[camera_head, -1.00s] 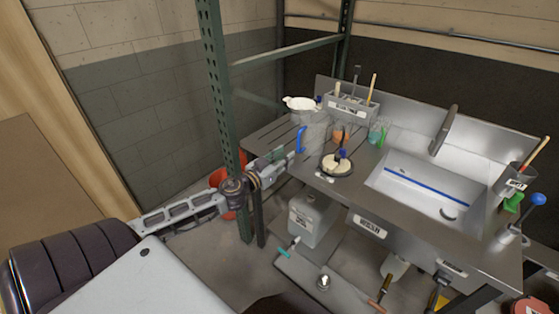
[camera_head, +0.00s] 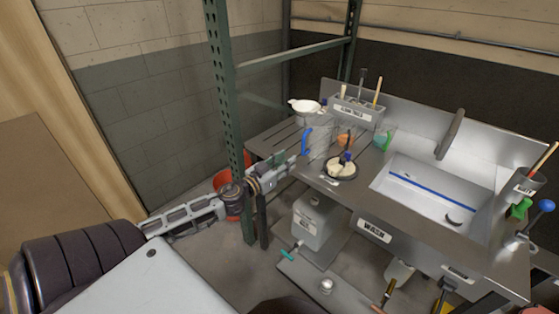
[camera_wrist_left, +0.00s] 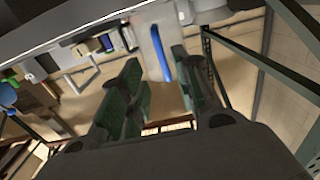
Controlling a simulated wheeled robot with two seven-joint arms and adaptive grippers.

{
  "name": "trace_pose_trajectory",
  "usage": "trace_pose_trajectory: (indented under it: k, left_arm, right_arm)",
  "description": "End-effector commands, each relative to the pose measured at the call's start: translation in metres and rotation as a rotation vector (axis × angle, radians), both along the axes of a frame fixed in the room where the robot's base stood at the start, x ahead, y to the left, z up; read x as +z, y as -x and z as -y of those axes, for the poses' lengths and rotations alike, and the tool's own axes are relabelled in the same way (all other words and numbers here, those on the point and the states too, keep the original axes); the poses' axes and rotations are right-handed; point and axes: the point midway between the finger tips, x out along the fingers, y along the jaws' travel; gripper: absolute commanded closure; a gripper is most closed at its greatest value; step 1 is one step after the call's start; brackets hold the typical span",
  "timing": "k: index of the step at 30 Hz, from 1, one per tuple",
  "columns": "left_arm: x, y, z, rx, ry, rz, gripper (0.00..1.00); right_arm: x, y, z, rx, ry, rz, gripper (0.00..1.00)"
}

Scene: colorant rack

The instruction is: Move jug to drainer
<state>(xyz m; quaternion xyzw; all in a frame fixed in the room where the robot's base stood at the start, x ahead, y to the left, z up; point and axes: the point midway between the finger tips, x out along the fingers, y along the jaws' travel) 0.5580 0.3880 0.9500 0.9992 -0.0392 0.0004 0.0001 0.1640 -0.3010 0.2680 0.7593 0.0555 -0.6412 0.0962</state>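The jug (camera_head: 317,132) is a pale grey vessel with a blue handle (camera_head: 306,141). It stands at the left part of the sink bench, at the edge of the slatted drainer (camera_head: 268,143); I cannot tell whether it rests on the slats. My left gripper (camera_head: 295,161) is low and just left of the handle. In the left wrist view, its green-padded fingers are apart (camera_wrist_left: 160,88), with the blue handle (camera_wrist_left: 161,56) showing between and beyond them. Nothing is clearly gripped. My right gripper is out of view.
A white strainer-like bowl (camera_head: 304,105) sits above the jug. A dark round dish (camera_head: 341,169) with cream contents is to its right, with small orange and green cups behind. A green rack post (camera_head: 223,100) stands close to my left arm. The sink basin (camera_head: 428,192) is right.

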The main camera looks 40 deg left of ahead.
Motion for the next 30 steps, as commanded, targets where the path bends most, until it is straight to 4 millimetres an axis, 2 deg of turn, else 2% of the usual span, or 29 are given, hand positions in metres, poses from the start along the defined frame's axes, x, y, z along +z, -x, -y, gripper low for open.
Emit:
trace_pose_trajectory:
  k: [8, 11, 14, 17, 23, 30]
  left_arm:
    - [-0.003, 0.000, -0.002, 0.005, -0.001, -0.004, 0.68]
    - [-0.014, -0.001, -0.009, 0.022, -0.006, -0.020, 0.68]
    - [-0.036, -0.002, -0.023, 0.053, -0.016, -0.053, 0.68]
    - [-0.071, -0.001, -0.041, 0.097, -0.032, -0.106, 0.68]
    - [-0.165, 0.012, -0.080, 0.193, -0.074, -0.254, 0.68]
    - [-0.285, 0.049, -0.106, 0.267, -0.123, -0.459, 0.68]
  right_arm:
    - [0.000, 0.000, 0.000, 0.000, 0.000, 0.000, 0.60]
    - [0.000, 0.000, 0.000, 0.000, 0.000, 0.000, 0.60]
    - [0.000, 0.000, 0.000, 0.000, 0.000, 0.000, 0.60]
    - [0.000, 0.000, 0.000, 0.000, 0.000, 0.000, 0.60]
    - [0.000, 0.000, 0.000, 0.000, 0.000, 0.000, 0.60]
    - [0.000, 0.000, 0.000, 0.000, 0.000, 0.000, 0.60]
